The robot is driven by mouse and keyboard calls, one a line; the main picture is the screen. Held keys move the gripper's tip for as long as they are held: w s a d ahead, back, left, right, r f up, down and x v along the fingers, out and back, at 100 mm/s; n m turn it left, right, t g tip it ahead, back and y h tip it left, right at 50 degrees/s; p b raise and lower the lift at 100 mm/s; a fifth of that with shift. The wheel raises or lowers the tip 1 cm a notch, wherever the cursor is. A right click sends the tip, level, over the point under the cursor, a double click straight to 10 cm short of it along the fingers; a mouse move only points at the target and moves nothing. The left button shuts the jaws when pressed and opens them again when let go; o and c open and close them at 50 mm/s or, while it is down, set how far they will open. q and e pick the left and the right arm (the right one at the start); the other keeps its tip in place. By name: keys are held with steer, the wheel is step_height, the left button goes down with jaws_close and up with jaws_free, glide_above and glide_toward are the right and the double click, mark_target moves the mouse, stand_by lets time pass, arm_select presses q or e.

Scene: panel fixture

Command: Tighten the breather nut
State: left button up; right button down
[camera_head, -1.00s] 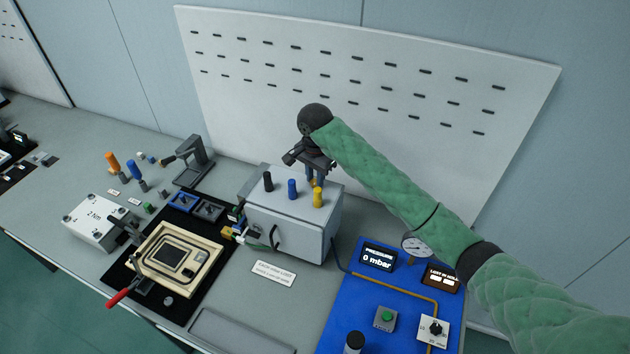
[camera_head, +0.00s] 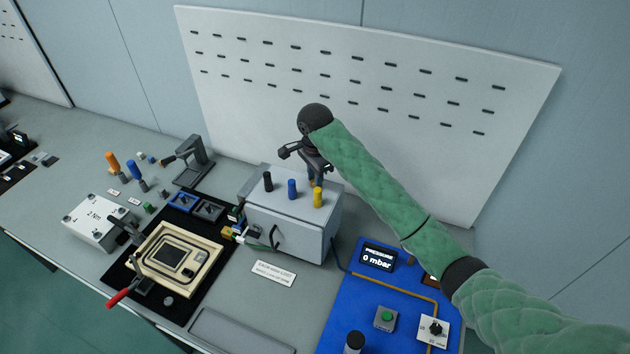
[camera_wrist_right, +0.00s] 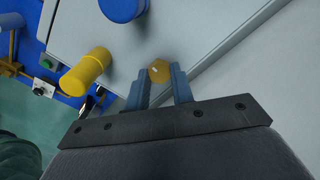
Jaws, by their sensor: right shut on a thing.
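The breather nut, a small brass-yellow piece (camera_wrist_right: 158,70), sits on the top of the grey box and shows between the fingertips in the right wrist view. My right gripper (camera_wrist_right: 162,82) is shut on it, with one blue-grey finger on each side. In the head view my right gripper (camera_head: 317,178) points down at the back of the grey box (camera_head: 290,228), behind the yellow knob (camera_head: 318,197). The nut itself is hidden there. My left gripper is not in view.
Black (camera_head: 268,181) and blue (camera_head: 292,189) knobs stand on the box beside the yellow one. A blue panel (camera_head: 345,310) with a pressure display (camera_head: 379,257) reading 0 mbar lies to the right. A fixture (camera_head: 180,258) with a red handle stands at the left. A white perforated board rises behind.

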steer(key=shift+f+m, duration=0.1)
steer(key=shift+m, duration=1.5)
steer(key=shift+m, duration=1.7)
steer(key=c, duration=1.4)
jaws_free()
steer(key=shift+o, duration=0.2)
steer(key=shift+d, duration=0.1)
